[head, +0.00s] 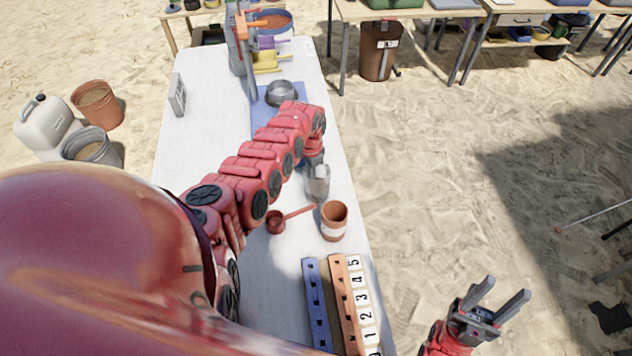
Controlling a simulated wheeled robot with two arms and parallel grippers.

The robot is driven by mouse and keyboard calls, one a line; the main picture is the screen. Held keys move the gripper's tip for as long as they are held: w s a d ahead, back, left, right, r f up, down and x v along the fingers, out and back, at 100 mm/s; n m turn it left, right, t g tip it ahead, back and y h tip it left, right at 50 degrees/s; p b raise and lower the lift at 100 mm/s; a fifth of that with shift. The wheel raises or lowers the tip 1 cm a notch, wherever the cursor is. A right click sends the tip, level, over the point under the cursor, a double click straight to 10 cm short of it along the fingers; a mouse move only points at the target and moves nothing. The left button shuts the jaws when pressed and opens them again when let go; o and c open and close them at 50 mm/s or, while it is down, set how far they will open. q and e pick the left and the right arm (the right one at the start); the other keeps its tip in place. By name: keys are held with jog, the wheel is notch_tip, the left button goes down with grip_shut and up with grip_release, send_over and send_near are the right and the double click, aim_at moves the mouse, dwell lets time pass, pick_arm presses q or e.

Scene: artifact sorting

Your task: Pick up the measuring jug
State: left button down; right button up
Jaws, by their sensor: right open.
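My left arm reaches across the white table (215,130), and its wrist bends down near the table's right edge. The fingers of my left gripper are not clear there. A small grey, shiny shape (318,184) shows just under that wrist; I cannot tell whether it is the measuring jug or part of the gripper. A brown pot with a pale label (334,222) stands upright just in front of it. My right gripper (498,302) is open and empty, off the table's right side over the sand.
A red ladle (277,222) lies beside the brown pot. Slotted blue (316,300) and orange (345,300) strips and a numbered strip (363,305) lie at the near end. A grey bowl (281,94) sits on a blue mat farther back. A tool rack (240,50) stands beyond.

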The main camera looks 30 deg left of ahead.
pick_arm(q)
jog(key=shift+r, duration=0.1)
dwell(0.5)
jog(key=shift+a+r, duration=0.1)
jog(key=shift+r, duration=0.15)
notch_tip(320, 180, up, 9)
jog(key=shift+w+f+b, duration=0.1)
jog(key=shift+f+b, duration=0.1)
jog(key=shift+b, duration=0.1)
jog(key=shift+r, duration=0.35)
